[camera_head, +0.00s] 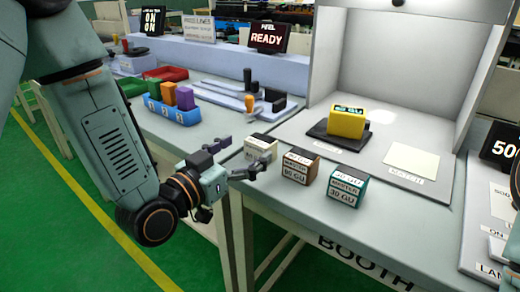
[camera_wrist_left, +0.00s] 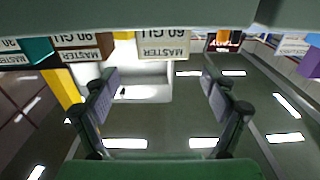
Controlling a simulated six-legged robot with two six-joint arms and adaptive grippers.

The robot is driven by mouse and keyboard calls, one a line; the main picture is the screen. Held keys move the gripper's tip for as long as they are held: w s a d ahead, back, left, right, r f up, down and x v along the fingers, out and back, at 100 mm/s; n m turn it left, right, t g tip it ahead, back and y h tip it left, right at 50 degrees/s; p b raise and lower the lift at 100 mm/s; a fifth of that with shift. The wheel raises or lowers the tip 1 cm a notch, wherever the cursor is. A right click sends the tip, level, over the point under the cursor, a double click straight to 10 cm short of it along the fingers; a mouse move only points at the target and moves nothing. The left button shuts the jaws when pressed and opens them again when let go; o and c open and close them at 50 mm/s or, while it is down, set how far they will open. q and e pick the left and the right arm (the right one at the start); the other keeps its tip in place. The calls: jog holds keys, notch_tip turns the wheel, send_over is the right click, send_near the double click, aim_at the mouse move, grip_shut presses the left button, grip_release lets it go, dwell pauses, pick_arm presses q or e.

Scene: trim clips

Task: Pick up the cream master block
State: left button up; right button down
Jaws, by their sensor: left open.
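The cream master block (camera_head: 260,147) stands at the left end of a row of master blocks on the booth table's front edge. My left gripper (camera_head: 243,157) is open and empty just in front and to the left of it, with one finger overlapping its lower part in the head view. In the left wrist view the cream block (camera_wrist_left: 163,46), marked 60 GU upside down, shows at the top, centred beyond the spread fingers (camera_wrist_left: 160,88). I see no contact. My right gripper is not in view.
A brown master block (camera_head: 299,168) and a teal one (camera_head: 346,187) stand close to the right. A yellow device (camera_head: 347,122) sits on a dark pad inside the booth, beside a pale card (camera_head: 411,160). A blue rack (camera_head: 172,114) of coloured blocks stands left on the neighbouring table.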

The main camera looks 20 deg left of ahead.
aim_at(254, 145)
pick_arm(q)
jog(key=shift+w+d, duration=0.35)
jog(key=shift+w, duration=0.15)
jog(key=shift+w+f, duration=0.2)
jog(key=shift+w, duration=0.15)
jog(key=x, duration=0.1)
jog(key=b+x, duration=0.1)
jog(key=x, duration=0.2)
jog(key=shift+w+f, duration=0.25)
jog(key=shift+f, duration=0.05)
jog(key=shift+s+a, duration=0.1)
jog(key=shift+a, duration=0.15)
jog(key=shift+c, duration=0.3)
jog(key=shift+d, duration=0.15)
jog(key=c, duration=1.3)
